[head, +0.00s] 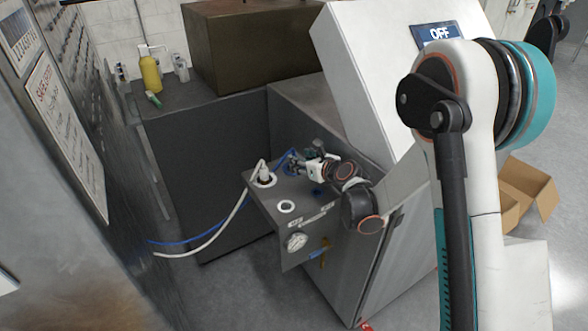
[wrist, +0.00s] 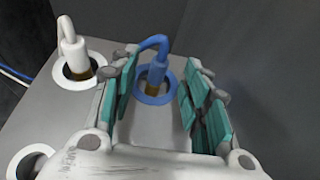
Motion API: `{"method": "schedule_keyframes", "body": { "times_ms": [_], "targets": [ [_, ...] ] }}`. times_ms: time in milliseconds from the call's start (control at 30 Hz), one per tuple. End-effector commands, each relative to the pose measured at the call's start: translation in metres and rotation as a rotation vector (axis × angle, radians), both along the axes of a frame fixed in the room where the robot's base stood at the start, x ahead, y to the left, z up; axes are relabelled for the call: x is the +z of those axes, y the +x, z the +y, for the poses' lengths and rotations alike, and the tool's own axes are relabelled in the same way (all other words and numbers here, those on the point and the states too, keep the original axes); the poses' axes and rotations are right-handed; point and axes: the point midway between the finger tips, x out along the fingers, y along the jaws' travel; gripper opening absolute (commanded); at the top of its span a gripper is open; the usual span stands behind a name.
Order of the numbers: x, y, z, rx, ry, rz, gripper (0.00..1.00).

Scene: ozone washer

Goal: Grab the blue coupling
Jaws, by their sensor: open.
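The blue coupling (wrist: 154,78) stands in a round blue-rimmed port on the grey panel, with a blue hose bending off its top to the left. My gripper (wrist: 158,92) is open, with its teal finger pads to the left and right of the coupling in the wrist view and gaps on both sides. In the head view my gripper (head: 299,164) is over the panel's far edge, and it largely hides the coupling there. The blue hose (head: 287,158) shows just beside the fingers.
A white coupling (wrist: 75,52) with a white hose stands in the port to the left, close to my left finger. An empty white-rimmed port (head: 286,207) is nearer the panel's front. A dark wall rises beyond the panel.

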Motion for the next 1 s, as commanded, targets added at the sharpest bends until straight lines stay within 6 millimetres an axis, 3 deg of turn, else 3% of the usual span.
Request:
{"method": "schedule_keyframes", "body": {
  "times_ms": [267,600,833,1000],
  "targets": [
    [-0.008,0.012,0.008,0.001,0.0,0.0,0.43],
    [-0.027,0.045,0.029,0.0,-0.001,-0.001,0.43],
    [-0.026,0.046,0.03,0.0,-0.001,-0.001,0.43],
    [-0.026,0.046,0.03,0.0,-0.001,-0.001,0.07]
  ]
}}
